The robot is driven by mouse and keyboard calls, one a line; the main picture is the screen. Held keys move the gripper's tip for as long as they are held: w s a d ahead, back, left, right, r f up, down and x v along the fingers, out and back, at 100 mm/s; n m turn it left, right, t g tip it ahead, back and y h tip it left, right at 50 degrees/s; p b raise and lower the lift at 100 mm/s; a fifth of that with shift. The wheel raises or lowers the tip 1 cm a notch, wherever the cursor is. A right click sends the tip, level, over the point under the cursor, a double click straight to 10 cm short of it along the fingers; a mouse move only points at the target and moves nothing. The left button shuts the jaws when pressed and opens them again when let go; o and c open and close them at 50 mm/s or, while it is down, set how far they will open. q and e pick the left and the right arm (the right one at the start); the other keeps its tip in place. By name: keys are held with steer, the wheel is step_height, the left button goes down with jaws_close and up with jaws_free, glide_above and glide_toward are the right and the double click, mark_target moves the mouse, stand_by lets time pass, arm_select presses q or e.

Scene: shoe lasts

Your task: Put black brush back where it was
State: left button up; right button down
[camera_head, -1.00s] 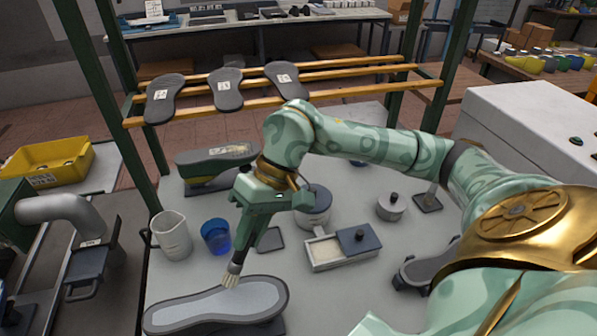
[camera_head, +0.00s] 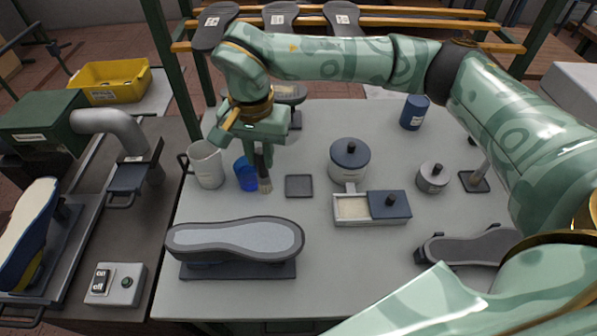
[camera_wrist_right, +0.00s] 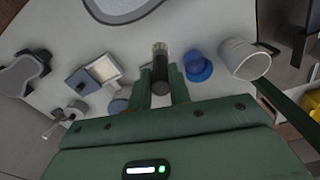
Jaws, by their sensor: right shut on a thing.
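My right gripper (camera_head: 258,150) is shut on a brush (camera_head: 265,184) with a dark handle and pale bristles. The brush hangs bristles down, just right of the blue cup (camera_head: 247,174) and left of a small dark square tray (camera_head: 299,186) in the head view. I cannot tell its exact height above the table. In the right wrist view the brush (camera_wrist_right: 160,62) stands between the two fingers (camera_wrist_right: 160,84), with the blue cup (camera_wrist_right: 198,67) to its right. My left gripper is out of view.
A grey jug (camera_head: 206,165) stands left of the blue cup. A shoe sole on a stand (camera_head: 236,240) lies in front. A lidded round pot (camera_head: 349,160) and a partly lidded box (camera_head: 352,209) stand to the right. The table's front middle is free.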

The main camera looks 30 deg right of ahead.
steer(key=w+d+f+b, duration=0.2)
steer(key=w+d+f, duration=0.3)
steer(key=d+f, duration=0.6)
steer(key=shift+w+f, duration=0.3)
steer(key=shift+f, duration=0.35)
steer(key=c, duration=1.6)
jaws_free()
steer(key=shift+f, duration=0.15)
steer(key=shift+c, duration=0.2)
steer(key=o, duration=0.3)
steer(key=shift+o, duration=0.2)
step_height(320, 180, up, 12)
steer(key=p, duration=0.2)
steer(key=shift+r, duration=0.2)
